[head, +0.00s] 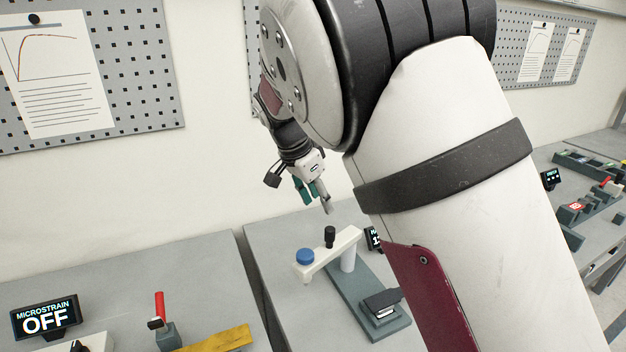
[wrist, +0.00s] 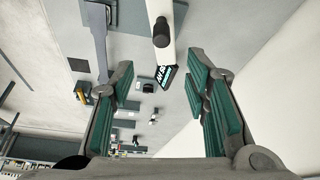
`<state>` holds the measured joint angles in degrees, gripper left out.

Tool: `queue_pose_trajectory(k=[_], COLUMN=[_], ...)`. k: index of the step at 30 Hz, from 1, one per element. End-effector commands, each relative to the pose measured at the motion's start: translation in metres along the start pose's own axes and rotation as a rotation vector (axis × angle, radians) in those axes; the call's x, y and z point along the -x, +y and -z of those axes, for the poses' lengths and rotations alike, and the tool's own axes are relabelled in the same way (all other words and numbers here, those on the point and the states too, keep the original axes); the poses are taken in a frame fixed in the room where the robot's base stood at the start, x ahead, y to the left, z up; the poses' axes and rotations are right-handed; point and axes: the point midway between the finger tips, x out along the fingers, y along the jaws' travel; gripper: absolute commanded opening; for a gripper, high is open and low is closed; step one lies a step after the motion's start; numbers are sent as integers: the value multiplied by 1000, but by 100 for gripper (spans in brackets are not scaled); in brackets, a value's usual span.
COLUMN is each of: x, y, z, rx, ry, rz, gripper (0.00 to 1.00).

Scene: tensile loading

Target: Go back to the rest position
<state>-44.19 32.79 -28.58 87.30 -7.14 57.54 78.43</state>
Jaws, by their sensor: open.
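My gripper (head: 314,196) is in the upper middle of the head view, above the back of a grey bench, with its green-padded fingers pointing down. In the wrist view my gripper (wrist: 163,100) shows its two fingers spread apart with nothing between the pads. Part of my white arm covers the centre and right of the head view. Below the gripper stands a white fixture arm (head: 327,253) with a blue cap (head: 305,256) and a black knob (head: 330,236). The white fixture arm (wrist: 160,18) also shows beyond the fingers in the wrist view. The gripper is apart from it.
A display reading MICROSTRAIN OFF (head: 45,317), a red-handled lever (head: 159,308) and a yellow bar (head: 217,338) are on the left bench. A dark clamp-like part (head: 381,303) sits on the fixture base. More equipment (head: 590,205) is at right. A wall stands behind the benches.

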Motion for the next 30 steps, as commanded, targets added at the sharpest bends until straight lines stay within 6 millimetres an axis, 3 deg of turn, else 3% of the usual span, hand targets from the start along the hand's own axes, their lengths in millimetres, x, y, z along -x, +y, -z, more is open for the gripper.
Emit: queue_pose_trajectory(k=[5, 15, 23, 30], x=[21, 75, 108, 126], y=[38, 145, 227, 298], z=[24, 52, 47, 24], rx=[47, 257, 443, 627], ry=[-73, -182, -160, -67], rz=[34, 184, 310, 391], gripper=[43, 43, 43, 43])
